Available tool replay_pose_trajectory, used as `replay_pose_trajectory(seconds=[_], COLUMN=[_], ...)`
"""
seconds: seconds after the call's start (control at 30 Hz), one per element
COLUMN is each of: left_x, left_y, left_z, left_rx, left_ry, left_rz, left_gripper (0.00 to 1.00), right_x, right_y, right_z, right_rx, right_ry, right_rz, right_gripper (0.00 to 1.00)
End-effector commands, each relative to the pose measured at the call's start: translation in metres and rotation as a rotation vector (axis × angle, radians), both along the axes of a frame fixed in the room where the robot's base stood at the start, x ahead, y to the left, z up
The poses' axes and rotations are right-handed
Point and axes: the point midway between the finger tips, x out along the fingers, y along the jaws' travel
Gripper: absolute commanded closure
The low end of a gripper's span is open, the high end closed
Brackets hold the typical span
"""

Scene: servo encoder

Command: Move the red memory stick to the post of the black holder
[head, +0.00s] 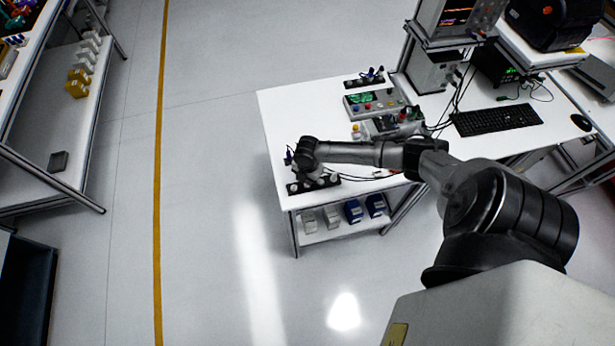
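A black holder (296,188) with small pale posts lies at the near left corner of the white table. My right arm reaches in from the right, and its wrist end (312,174) is low over this holder. The gripper fingers are too small and dark to make out, so I cannot tell whether they hold anything. A second black holder (352,84) with dark blue sticks stands at the back of the table. I cannot clearly make out the red memory stick. My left gripper is not in view.
A device with coloured buttons (376,103) and another unit (384,126) stand mid-table, with cables nearby. A keyboard (497,119) lies to the right. Blue and white bins (353,210) sit on the lower shelf. The table's left strip (290,110) is clear.

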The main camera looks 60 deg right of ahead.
Motion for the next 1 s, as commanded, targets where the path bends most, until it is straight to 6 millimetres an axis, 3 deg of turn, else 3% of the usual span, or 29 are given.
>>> replay_pose_trajectory(seconds=[0.87, 0.9, 1.0], left_x=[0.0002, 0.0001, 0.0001], left_y=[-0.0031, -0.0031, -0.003], left_z=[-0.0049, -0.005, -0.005], left_rx=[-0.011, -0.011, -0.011], left_ry=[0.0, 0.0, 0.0], left_rz=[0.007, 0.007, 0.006], left_gripper=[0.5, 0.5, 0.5], right_x=[-0.0001, -0.0001, -0.0002], right_y=[0.0, 0.0, 0.0], right_z=[-0.0081, -0.0081, -0.0081], right_rx=[0.0, 0.0, 0.0], right_ry=[0.0, 0.0, 0.001], right_rz=[0.0, 0.0, 0.0], right_gripper=[1.0, 0.78, 0.69])
